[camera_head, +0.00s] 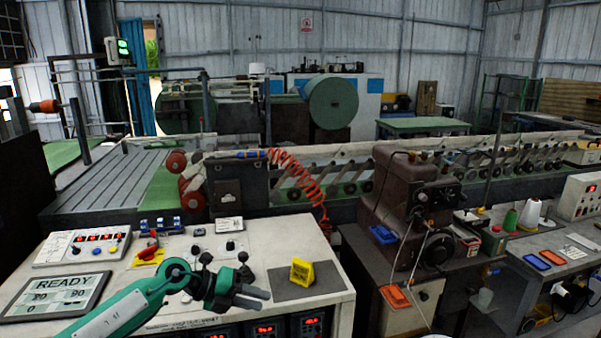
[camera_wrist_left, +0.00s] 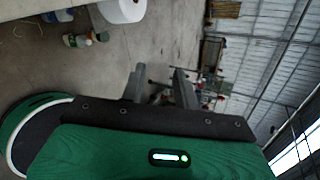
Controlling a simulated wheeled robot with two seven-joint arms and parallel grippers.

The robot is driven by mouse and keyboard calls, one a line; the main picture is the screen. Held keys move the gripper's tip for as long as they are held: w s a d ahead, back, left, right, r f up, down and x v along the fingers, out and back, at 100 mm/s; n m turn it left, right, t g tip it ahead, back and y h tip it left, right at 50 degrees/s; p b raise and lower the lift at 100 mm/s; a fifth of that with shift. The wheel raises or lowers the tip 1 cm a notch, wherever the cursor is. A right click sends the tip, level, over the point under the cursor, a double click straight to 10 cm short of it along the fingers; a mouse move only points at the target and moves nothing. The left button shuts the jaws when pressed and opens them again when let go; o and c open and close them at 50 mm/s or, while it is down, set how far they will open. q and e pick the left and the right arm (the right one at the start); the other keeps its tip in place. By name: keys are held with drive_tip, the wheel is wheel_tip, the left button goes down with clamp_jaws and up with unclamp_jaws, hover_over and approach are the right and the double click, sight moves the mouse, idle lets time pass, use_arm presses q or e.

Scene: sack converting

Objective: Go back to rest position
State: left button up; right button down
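My left gripper (camera_head: 258,298) is over the front of the white control console (camera_head: 75,218), pointing right, with its green arm coming in from the lower left. In the left wrist view its two dark fingers (camera_wrist_left: 160,88) stand apart with nothing between them. Whether the fingers are close to the console top is hard to tell. My right gripper is not in view.
A grey READY display (camera_head: 55,296) and a button box (camera_head: 82,246) are at the console's left. Black knobs (camera_head: 243,268) stand behind the gripper. A brown sewing machine (camera_head: 405,200) is on the bench to the right. A red coiled hose (camera_head: 300,178) hangs behind.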

use_arm(q)
drive_tip(key=s+d+r+n+t+h, duration=0.4)
drive_tip(key=d+h, duration=0.1)
drive_tip(key=d, duration=0.2)
drive_tip(key=s+a+f+n+t+y, duration=0.4)
drive_tip(key=s+a+f+n+y, duration=0.35)
drive_tip(key=n, duration=0.65)
drive_tip(key=s+a+f+n+t+y, duration=0.35)
drive_tip(key=a+f+n+y, duration=0.25)
drive_tip(key=a+n+y, duration=0.55)
drive_tip(key=s+f+n+g+h, duration=0.15)
drive_tip(key=s+f+g, duration=0.35)
drive_tip(key=s, duration=0.7)
drive_tip(key=s+f+n+g+h, duration=0.1)
drive_tip(key=s+f+n+g, duration=0.35)
drive_tip(key=s, duration=0.75)
wheel_tip(320, 180, down, 31)
drive_tip(key=m+g, duration=0.2)
drive_tip(key=s+a+f, duration=0.2)
drive_tip(key=s+f, duration=0.7)
drive_tip(key=f, duration=0.1)
drive_tip(key=s+a+f+g, duration=0.1)
drive_tip(key=s+f, duration=0.8)
drive_tip(key=s, duration=0.1)
drive_tip(key=shift+s+a+f+g+y, duration=0.2)
drive_tip(key=shift+a+f+g+y, duration=0.1)
drive_tip(key=shift+a+f+y, duration=0.05)
